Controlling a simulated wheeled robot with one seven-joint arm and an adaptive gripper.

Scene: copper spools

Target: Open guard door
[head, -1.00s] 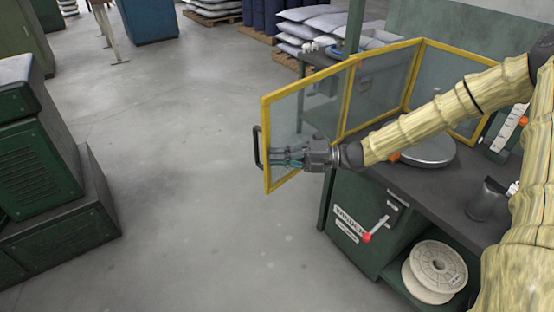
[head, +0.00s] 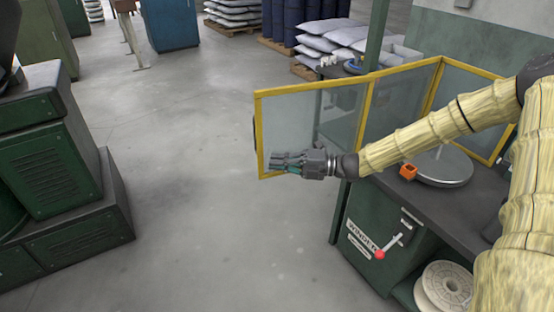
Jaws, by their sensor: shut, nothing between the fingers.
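The guard door (head: 312,124) is a clear panel in a yellow frame. It stands swung out to the left of the machine table, over open floor. Its black handle (head: 254,134) barely shows at the outer left edge, mostly behind the frame. My gripper (head: 274,161) is shut and empty. It is in front of the door's lower left corner, on the near side of the panel. I cannot tell whether it touches the panel.
White spools (head: 447,284) sit below. A green cabinet (head: 52,165) stands left; the floor between (head: 200,200) is clear.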

